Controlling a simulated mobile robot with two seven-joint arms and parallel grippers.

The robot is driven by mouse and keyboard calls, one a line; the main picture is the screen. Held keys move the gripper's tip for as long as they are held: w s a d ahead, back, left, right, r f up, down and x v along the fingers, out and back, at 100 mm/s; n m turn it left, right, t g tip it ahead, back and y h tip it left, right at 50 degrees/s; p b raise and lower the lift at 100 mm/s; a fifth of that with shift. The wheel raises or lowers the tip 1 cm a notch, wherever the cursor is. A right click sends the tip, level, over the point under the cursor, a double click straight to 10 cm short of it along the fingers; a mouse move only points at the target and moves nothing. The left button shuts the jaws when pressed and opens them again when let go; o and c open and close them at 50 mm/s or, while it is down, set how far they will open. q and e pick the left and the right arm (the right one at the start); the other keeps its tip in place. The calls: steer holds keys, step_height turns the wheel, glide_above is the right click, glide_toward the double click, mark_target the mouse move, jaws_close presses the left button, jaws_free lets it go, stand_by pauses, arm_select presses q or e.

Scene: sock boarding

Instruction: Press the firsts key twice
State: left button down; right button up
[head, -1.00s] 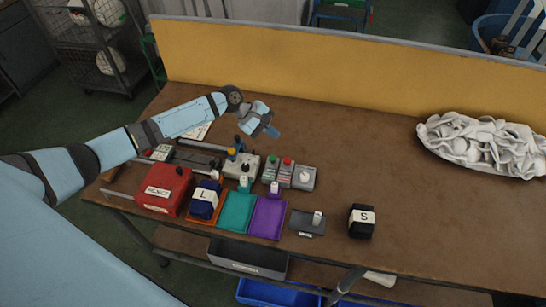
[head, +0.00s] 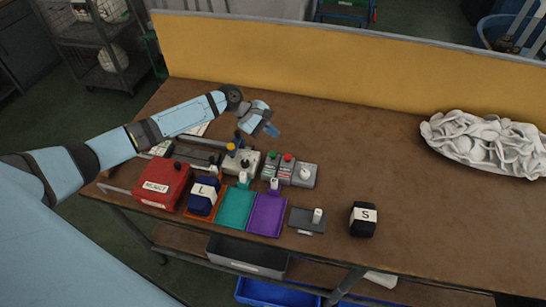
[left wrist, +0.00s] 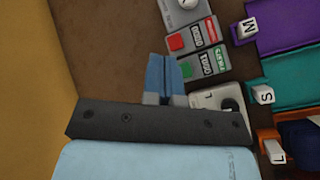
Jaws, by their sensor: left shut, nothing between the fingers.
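The firsts key is a grey box with a green button (head: 271,157) and a green label, standing near the middle of the table's key row. In the left wrist view its green button (left wrist: 185,69) lies just right of my fingertips. A similar box with a red button (head: 288,157) stands right beside it; its red button also shows in the left wrist view (left wrist: 176,42). My left gripper (head: 274,131) is shut and empty, raised behind the keys and apart from them. Its closed blue fingers show in the left wrist view (left wrist: 164,76). My right gripper is not in view.
A grey box with a white knob (head: 304,174) stands right of the red key. A pale box with a dark knob (head: 247,163) stands to the left. A red reject bin (head: 160,186), coloured trays and a white sock pile (head: 485,146) share the table.

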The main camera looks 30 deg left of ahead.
arm_select(q)
steer(key=b, duration=0.5)
glide_above(272, 155)
step_height(272, 155, down, 5)
steer(key=shift+f, duration=0.85)
stand_by(0.8)
steer(key=shift+f, duration=0.15)
